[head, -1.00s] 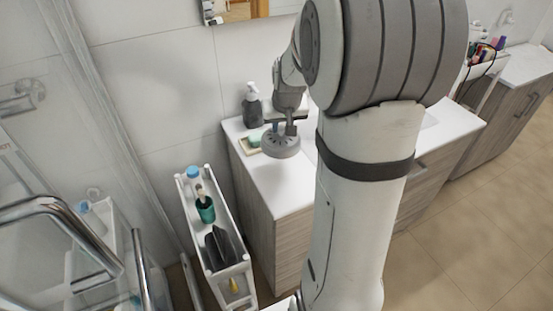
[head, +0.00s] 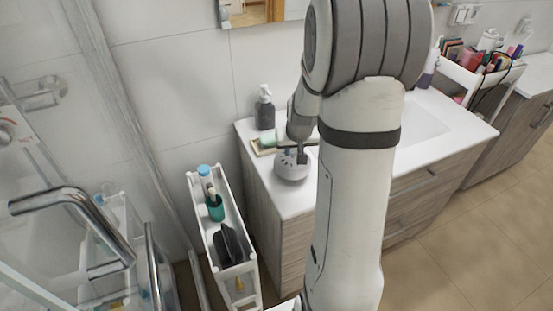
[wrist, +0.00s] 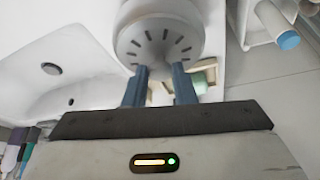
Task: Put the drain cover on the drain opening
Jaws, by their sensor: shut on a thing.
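The drain cover (wrist: 160,40) is a grey round disc with a ring of dark slots. My gripper (wrist: 160,76) is shut on it at its near edge in the wrist view. In the head view the cover (head: 291,167) hangs below my gripper (head: 299,152), over the left end of the white vanity top. I cannot tell whether it touches the top. A dark round spot, apparently the drain opening (wrist: 52,68), shows in the white basin left of the cover in the wrist view. In the head view my arm hides part of the basin.
A soap dispenser (head: 264,112) and a soap dish (head: 262,148) stand behind the cover on the vanity top (head: 258,172). A narrow white cart (head: 196,212) with bottles stands left of the vanity. A second cart (head: 480,80) with cosmetics is at right. Chrome rails are at far left.

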